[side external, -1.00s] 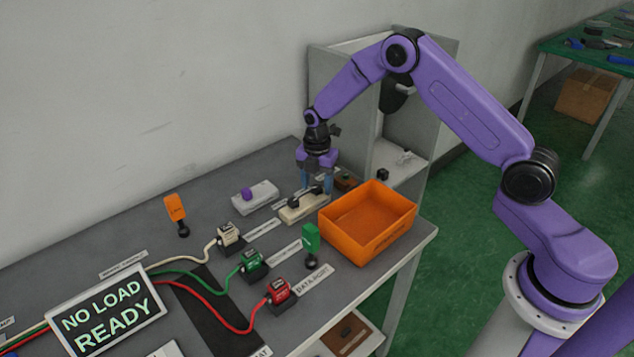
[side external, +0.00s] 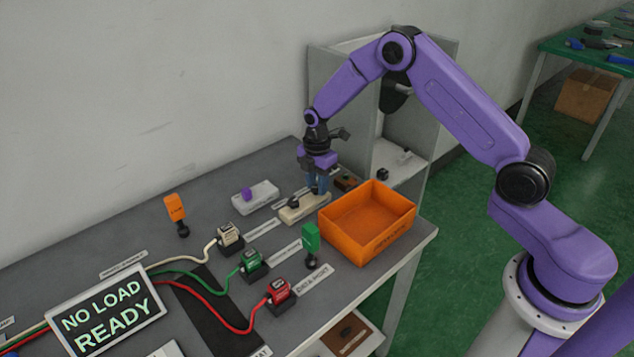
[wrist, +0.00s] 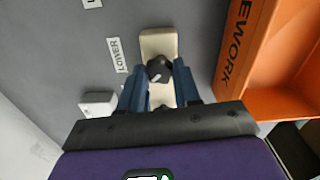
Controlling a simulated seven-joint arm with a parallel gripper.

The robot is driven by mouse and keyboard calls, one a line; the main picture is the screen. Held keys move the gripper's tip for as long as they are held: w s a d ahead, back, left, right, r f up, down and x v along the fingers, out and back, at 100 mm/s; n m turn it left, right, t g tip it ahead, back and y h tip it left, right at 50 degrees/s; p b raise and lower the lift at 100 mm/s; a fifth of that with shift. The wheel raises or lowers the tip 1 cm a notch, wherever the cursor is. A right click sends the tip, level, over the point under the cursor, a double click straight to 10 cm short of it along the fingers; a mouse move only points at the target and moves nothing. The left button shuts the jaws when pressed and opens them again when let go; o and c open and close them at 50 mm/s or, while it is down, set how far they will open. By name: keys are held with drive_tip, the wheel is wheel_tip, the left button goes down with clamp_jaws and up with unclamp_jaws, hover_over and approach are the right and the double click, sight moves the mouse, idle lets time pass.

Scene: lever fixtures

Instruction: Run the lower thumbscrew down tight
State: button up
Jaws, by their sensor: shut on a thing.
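A dark thumbscrew (wrist: 158,69) sits on a cream block (side external: 296,213), which also shows in the wrist view (wrist: 158,42). My gripper (side external: 318,191) is upright over the block's right end. In the wrist view its blue fingers (wrist: 159,70) are on either side of the thumbscrew, shut on it. In the side view the fingers mostly hide it. A "LOWER" label (wrist: 117,55) lies beside the block. How far down the thumbscrew sits cannot be told.
An orange bin (side external: 345,233) stands close to the block's right. A pale block with a purple knob (side external: 247,194) lies to the left. A grey cabinet (side external: 340,77) is behind my gripper. Cabled plugs, a green paddle (side external: 311,238) and a "NO LOAD READY" sign (side external: 107,306) are nearer the front left.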

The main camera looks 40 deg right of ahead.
drive_tip(key=m, duration=1.5)
drive_tip(key=shift+m, duration=0.3)
drive_tip(key=m, duration=1)
drive_tip(key=shift+m, duration=0.4)
drive_tip(key=o, duration=1.1)
drive_tip(key=shift+c, duration=0.2)
drive_tip(key=shift+r, duration=0.15)
wheel_tip(320, 180, up, 17)
drive_tip(key=shift+r, duration=0.15)
